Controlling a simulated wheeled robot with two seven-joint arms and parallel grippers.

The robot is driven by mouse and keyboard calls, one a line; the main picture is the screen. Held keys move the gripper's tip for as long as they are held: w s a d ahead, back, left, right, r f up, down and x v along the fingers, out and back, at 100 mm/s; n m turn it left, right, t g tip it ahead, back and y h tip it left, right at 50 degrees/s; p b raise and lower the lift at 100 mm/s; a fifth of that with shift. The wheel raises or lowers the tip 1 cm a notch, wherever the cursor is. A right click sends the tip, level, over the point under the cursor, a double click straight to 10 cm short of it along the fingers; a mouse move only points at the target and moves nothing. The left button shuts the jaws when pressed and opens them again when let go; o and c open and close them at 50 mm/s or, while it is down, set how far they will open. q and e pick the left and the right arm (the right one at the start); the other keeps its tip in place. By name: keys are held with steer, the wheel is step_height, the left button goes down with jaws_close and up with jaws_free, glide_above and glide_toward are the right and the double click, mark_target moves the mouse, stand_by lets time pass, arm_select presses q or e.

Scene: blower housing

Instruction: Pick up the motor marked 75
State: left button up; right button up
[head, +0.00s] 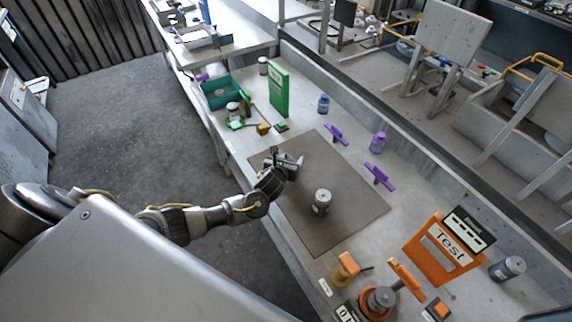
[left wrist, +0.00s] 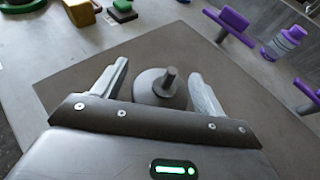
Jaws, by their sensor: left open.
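A grey cylindrical motor (head: 322,202) stands upright on the brown mat (head: 345,232); no number on it is readable. My left gripper (head: 287,158) is open and empty above the mat, up and left of this motor in the head view. In the left wrist view a grey motor with a shaft on top (left wrist: 158,90) shows between the two spread fingers, partly hidden by the gripper's body; I see no contact. Another grey motor (head: 507,268) lies or leans at the right, by the orange Test stand (head: 440,250). My right gripper is not in view.
A teal bin (head: 222,93), a green panel (head: 279,90) and more cylinders stand at the far end. Purple stands (head: 379,176) and a purple bottle (head: 378,142) line the mat's right side. Orange fixtures (head: 378,300) crowd the near end. The mat around the motor is clear.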

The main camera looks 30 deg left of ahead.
arm_select(q)
steer(key=c, duration=1.2)
steer(key=shift+c, duration=0.5)
steer(key=shift+r, duration=0.1)
